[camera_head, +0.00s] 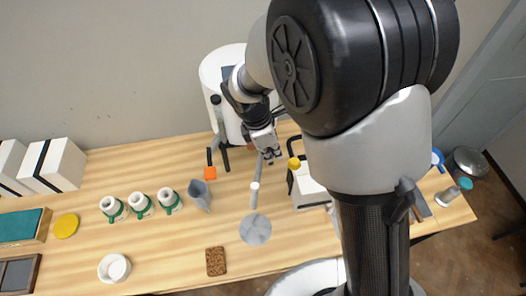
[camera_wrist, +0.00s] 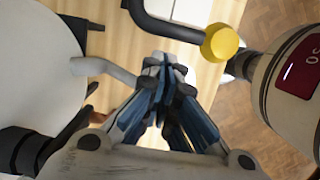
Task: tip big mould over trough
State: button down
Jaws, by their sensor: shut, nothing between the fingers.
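Two white blocks with black bands stand at the left end of the table in the camera_head view; they look like strapped moulds, and the right one (camera_head: 55,168) shows more fully. I cannot tell for certain which thing is the big mould. I cannot clearly identify the trough either. My gripper (camera_head: 270,156) is shut and empty above the back of the table, in front of a large white cylinder (camera_head: 210,75). Its closed fingers (camera_wrist: 163,80) also show in the camera_wrist view, apart from the blocks. My arm hides part of the table's right side.
A white box (camera_head: 306,182) with a black lever and yellow knob (camera_wrist: 221,42) is close right of my gripper. Green-banded cups (camera_head: 141,206), a grey jug (camera_head: 201,197) and a grey disc (camera_head: 256,229) stand or lie leftward. A white round rim (camera_head: 290,281) shows at the front edge.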

jog(key=shift+w+d+r, duration=0.1)
jog(key=shift+d+r, duration=0.25)
jog(key=shift+d, duration=0.2)
jog(key=shift+d+r, duration=0.1)
